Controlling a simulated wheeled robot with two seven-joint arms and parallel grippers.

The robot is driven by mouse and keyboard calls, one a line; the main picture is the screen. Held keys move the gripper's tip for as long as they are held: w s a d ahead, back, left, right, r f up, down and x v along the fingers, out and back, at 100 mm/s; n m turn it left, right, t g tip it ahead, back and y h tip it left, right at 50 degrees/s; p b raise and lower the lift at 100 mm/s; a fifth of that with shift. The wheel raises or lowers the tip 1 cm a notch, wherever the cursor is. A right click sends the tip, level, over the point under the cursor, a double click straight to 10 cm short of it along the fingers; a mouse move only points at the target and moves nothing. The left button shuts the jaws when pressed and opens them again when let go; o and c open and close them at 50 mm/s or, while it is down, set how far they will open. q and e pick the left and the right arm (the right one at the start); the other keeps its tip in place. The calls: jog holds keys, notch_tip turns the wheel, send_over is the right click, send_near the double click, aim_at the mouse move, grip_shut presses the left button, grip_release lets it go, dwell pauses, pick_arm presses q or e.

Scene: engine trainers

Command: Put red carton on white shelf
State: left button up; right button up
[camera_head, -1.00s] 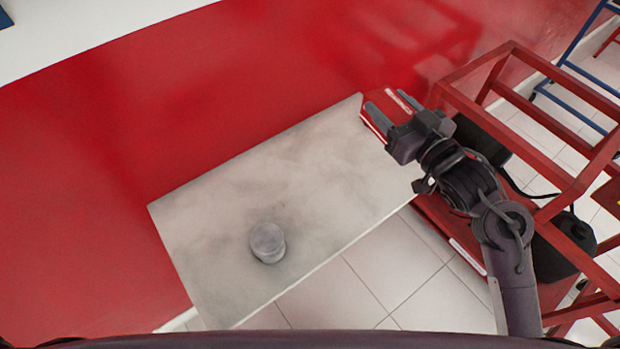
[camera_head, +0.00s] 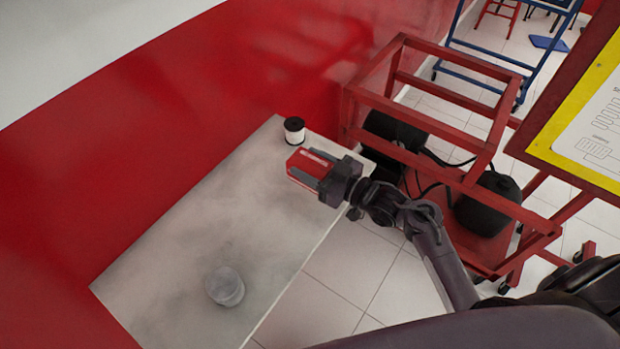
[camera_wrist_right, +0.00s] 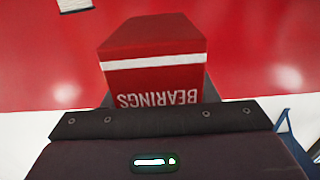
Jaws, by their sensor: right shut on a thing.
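The red carton (camera_head: 308,168) has a white stripe and is held in my right gripper (camera_head: 326,180). In the right wrist view the carton (camera_wrist_right: 153,72) shows upside-down "BEARINGS" lettering between the fingers. The gripper is shut on it, over the right edge of a pale grey-white tabletop (camera_head: 200,230). I cannot tell how high it is above this top. No separate white shelf shows clearly. My left gripper is out of view.
A spool with black ends and a white middle (camera_head: 294,131) stands at the far corner. A grey cylinder (camera_head: 225,286) stands nearer. A red metal frame (camera_head: 440,160) is to the right, with a yellow-edged panel (camera_head: 560,125). Behind is a red wall.

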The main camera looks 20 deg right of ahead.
notch_tip(320, 180, down, 6)
jog(key=shift+f, duration=0.1)
dwell(0.4)
jog(key=shift+f, duration=0.2)
jog(key=o, duration=1.2)
